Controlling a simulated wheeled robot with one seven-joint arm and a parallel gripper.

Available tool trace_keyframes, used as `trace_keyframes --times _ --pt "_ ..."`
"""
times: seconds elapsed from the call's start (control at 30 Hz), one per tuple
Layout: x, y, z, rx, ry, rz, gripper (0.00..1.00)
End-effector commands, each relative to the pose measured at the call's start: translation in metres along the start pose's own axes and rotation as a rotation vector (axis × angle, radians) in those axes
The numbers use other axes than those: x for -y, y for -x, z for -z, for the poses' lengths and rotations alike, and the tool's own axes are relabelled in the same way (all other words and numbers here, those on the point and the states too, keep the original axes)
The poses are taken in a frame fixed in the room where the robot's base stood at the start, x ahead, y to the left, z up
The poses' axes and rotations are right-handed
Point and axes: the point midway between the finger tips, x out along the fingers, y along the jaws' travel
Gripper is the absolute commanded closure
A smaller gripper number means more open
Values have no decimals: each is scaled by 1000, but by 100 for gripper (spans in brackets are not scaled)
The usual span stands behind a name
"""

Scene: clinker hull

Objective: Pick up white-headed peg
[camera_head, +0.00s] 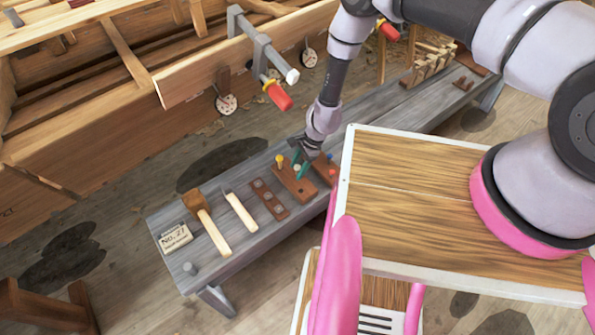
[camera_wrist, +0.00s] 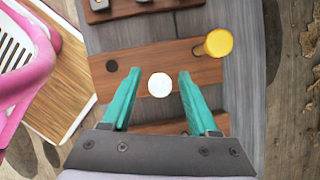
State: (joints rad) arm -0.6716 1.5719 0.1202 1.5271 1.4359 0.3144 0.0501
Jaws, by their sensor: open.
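The white-headed peg (camera_wrist: 159,85) stands in a brown wooden block (camera_wrist: 140,66), seen from above in the wrist view. My gripper (camera_wrist: 151,80) is open, with one teal finger on each side of the white head and a gap showing on both sides. In the head view my gripper (camera_head: 299,163) is low over the same block (camera_head: 296,183) on the grey bench. The white peg is hard to make out there between the fingers. A yellow-headed peg (camera_wrist: 217,43) stands at the block's right end in the wrist view. An empty dark hole (camera_wrist: 112,66) is near its left end.
The grey bench (camera_head: 190,262) also holds a mallet (camera_head: 207,222), a white-handled tool (camera_head: 241,211), a plate with several dark fittings (camera_head: 268,198) and a "No. 21" card (camera_head: 174,238). Another brown block (camera_head: 326,168) sits close by on the right. The wooden hull (camera_head: 130,75) stands behind.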

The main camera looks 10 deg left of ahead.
Motion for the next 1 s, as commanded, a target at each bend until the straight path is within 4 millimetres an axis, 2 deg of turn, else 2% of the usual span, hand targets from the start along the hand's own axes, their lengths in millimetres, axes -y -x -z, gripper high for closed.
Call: trace_keyframes --times 0.27,0.3,0.43,0.47,0.8,1.0 --pt "0 -5 0 0 0 1 40" --pt "0 -5 0 0 0 1 44" --pt "0 -5 0 0 0 1 93" --pt "0 -5 0 0 0 1 100" --pt "0 -3 0 0 0 1 100" --pt "1 14 -8 0 0 1 100"
